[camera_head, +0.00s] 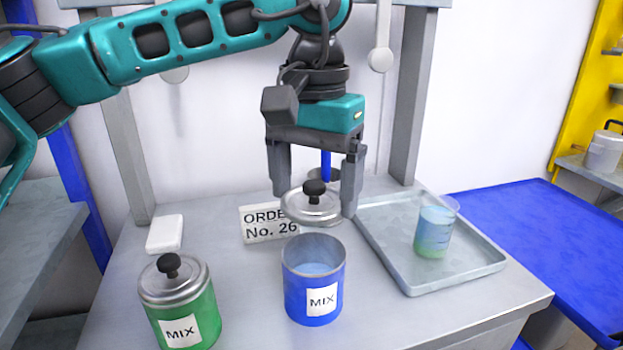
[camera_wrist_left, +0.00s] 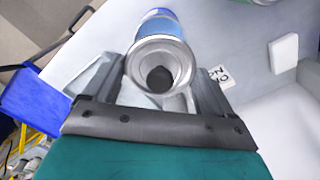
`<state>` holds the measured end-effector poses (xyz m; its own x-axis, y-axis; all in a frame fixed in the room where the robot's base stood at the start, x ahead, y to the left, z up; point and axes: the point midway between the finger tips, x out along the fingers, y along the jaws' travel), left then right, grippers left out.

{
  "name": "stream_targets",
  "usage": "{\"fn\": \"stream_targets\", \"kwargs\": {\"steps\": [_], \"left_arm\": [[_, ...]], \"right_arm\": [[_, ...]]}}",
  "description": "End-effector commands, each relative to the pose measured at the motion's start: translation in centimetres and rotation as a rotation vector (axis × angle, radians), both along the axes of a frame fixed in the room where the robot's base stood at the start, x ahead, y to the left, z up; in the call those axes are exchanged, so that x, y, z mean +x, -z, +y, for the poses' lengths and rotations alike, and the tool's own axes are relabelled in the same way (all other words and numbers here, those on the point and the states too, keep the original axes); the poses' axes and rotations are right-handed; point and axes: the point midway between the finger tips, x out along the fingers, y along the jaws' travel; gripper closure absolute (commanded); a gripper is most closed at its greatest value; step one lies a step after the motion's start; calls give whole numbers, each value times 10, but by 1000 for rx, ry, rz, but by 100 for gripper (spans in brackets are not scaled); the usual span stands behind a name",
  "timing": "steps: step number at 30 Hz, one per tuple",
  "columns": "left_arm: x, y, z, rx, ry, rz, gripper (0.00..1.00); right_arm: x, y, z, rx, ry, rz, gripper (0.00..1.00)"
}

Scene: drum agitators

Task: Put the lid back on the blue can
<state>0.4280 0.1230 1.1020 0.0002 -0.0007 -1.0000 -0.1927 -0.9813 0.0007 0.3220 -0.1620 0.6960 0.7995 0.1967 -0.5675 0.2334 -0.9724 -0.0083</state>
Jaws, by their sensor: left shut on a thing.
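The blue can (camera_head: 314,291) stands open on the grey table, with a MIX label on its front and pale blue contents inside. My left gripper (camera_head: 316,190) is above and slightly behind the can, pointing down. It is shut on the silver lid (camera_head: 311,211), which has a black knob and hangs above the can, apart from its rim. In the left wrist view the lid (camera_wrist_left: 160,62) sits between the fingers (camera_wrist_left: 158,88), and the blue can (camera_wrist_left: 158,22) shows partly behind it. My right gripper is not in view.
A green can (camera_head: 184,310) with its lid on stands at the front left. A white block (camera_head: 164,233) and an order sign (camera_head: 262,224) are behind. A grey tray (camera_head: 470,272) holding a beaker (camera_head: 434,228) is on the right. A blue surface (camera_head: 545,230) lies beyond.

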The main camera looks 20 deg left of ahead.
Motion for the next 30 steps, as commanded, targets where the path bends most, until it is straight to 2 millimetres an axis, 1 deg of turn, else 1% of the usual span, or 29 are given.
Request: {"fn": "stream_targets", "kwargs": {"steps": [1,4,13,18,22,30], "left_arm": [[0,6,0,0,0,0,44],[0,14,0,0,-1,-1,44],[0,43,1,-1,-3,-2,44],[0,55,0,-1,-2,1,44],[0,59,0,0,-2,0,44],[0,59,0,0,-2,0,44]], "right_arm": [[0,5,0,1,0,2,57],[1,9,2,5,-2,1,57],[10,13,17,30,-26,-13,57],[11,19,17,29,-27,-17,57],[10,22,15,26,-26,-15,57],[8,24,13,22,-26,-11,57]]}}
